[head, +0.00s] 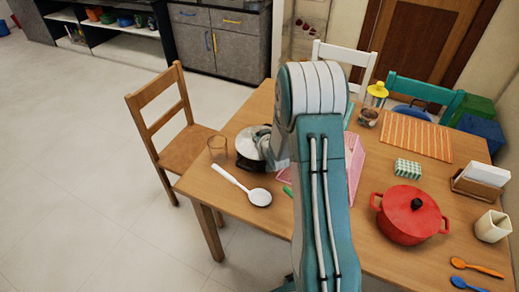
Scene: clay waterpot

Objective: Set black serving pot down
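The black serving pot (247,144) is at the left side of the wooden table (222,190), near its left corner. It shows a dark body and a pale top, and its right part is hidden behind my arm. My gripper (265,138) is at the pot's upper right, partly hidden by my own arm. The fingers are too small and covered to show whether they are open or shut on the pot. I cannot tell whether the pot rests on the table or hangs just above it.
A clear glass (218,149) stands close left of the pot. A white ladle (245,188) lies in front. A red lidded pot (409,214), a green checked box (407,168) and an orange striped mat (415,136) are on the right. A wooden chair (172,125) is beside the table.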

